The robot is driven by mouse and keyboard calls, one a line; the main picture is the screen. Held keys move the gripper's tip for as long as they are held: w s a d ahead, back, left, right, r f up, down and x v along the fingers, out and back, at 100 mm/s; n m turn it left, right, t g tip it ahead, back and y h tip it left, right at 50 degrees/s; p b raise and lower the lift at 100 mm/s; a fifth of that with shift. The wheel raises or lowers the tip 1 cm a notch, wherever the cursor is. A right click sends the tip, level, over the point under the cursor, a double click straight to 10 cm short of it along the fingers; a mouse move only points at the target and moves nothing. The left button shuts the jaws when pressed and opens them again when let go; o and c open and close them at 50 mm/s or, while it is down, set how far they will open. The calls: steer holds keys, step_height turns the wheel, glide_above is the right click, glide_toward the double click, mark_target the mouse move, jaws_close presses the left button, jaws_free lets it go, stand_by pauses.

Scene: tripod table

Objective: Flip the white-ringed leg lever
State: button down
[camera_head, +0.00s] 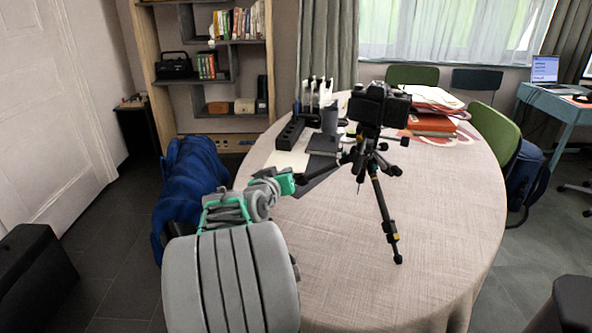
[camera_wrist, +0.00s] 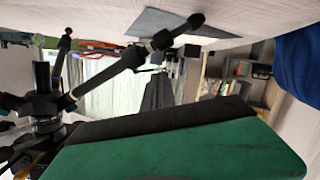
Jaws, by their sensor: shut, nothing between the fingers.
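A black tripod (camera_head: 384,205) with a camera (camera_head: 379,106) on top stands on the round table. Its front leg has yellowish bands; I cannot make out a white ring in the head view. A dark rod or leg reaches from the tripod's middle toward my gripper (camera_head: 295,181). My gripper is shut and empty, left of the tripod, above the table's left side. In the wrist view the green finger (camera_wrist: 180,152) fills the bottom, and the tripod hub (camera_wrist: 42,118) is at left. A dark leg (camera_wrist: 124,66) runs up right, with a small pale band partway along.
The table (camera_head: 450,200) is bare at the front and right. A black organizer (camera_head: 290,133), papers and a red-orange book stack (camera_head: 431,123) lie behind the tripod. A blue-covered chair (camera_head: 185,190) stands left of the table. A green chair (camera_head: 497,133) is at right.

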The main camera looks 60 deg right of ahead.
steer(key=shift+f+n+g, duration=0.3)
steer(key=shift+n, duration=0.3)
steer(key=shift+r, duration=0.1)
steer(key=shift+w+r, duration=0.1)
steer(key=w+a+r+p, duration=0.1)
steer(key=a+r, duration=0.4)
steer(key=a, duration=0.5)
steer(key=shift+a+p, duration=0.15)
steer(key=shift+p, duration=0.4)
steer(key=shift+w, duration=0.1)
